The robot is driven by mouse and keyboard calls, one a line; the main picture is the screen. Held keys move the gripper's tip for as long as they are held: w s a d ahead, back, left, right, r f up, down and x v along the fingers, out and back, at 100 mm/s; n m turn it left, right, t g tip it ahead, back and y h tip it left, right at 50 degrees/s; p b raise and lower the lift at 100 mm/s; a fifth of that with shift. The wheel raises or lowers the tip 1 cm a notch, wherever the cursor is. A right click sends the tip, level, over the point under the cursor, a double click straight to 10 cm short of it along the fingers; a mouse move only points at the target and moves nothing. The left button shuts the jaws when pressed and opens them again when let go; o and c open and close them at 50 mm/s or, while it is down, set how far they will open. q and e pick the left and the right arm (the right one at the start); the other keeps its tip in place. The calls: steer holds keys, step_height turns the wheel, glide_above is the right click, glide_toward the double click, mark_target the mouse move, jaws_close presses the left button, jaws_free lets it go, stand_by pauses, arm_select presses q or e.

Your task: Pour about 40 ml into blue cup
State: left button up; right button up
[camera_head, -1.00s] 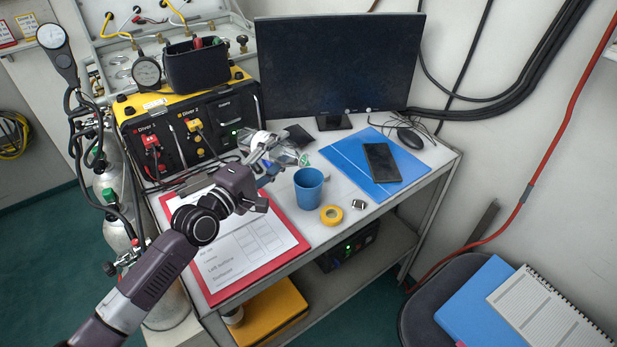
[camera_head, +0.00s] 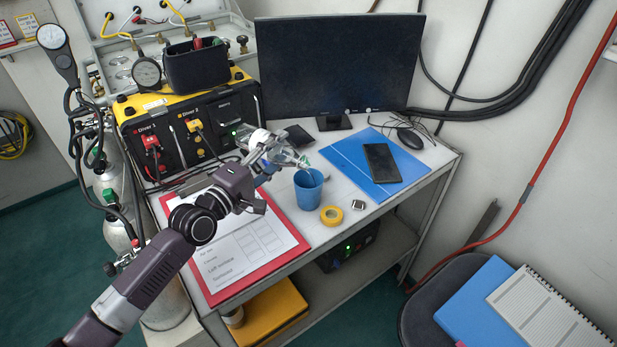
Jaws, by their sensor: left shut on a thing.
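The blue cup (camera_head: 309,193) stands upright on the desk, right of the clipboard. My left gripper (camera_head: 268,152) is shut on a clear bottle (camera_head: 286,157) and holds it tilted on its side above the desk, just behind and left of the cup. The bottle's mouth end, with a greenish tint, is over the cup's rim. A thin pale streak shows between the mouth and the cup, which looks like liquid. The level inside the cup is too small to tell. My right gripper is not in view.
A yellow tape roll (camera_head: 331,215) and a small square item (camera_head: 358,205) lie right of the cup. A phone (camera_head: 381,162) lies on a blue folder (camera_head: 345,152). A red clipboard (camera_head: 297,248) lies under my arm. The monitor (camera_head: 340,65) stands behind.

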arm_select(q)
steer(key=shift+w+a, duration=0.2)
steer(key=shift+a, duration=0.3)
steer(key=shift+w+a+r, duration=0.1)
stand_by(1.3)
steer(key=shift+w+a+n, duration=0.1)
steer(key=shift+n, duration=0.6)
steer(key=shift+f+n+b, duration=0.4)
steer(key=shift+f+n, duration=0.45)
steer(key=shift+n, duration=0.25)
steer(key=shift+r, duration=0.1)
steer(key=shift+d+r+n+p, duration=0.25)
steer(key=shift+r+n+p, duration=0.35)
steer(key=shift+r+p, duration=0.35)
steer(key=shift+s+d+r+n+p, duration=0.1)
steer(key=shift+s+n+p, duration=0.1)
steer(key=shift+n+p, duration=0.25)
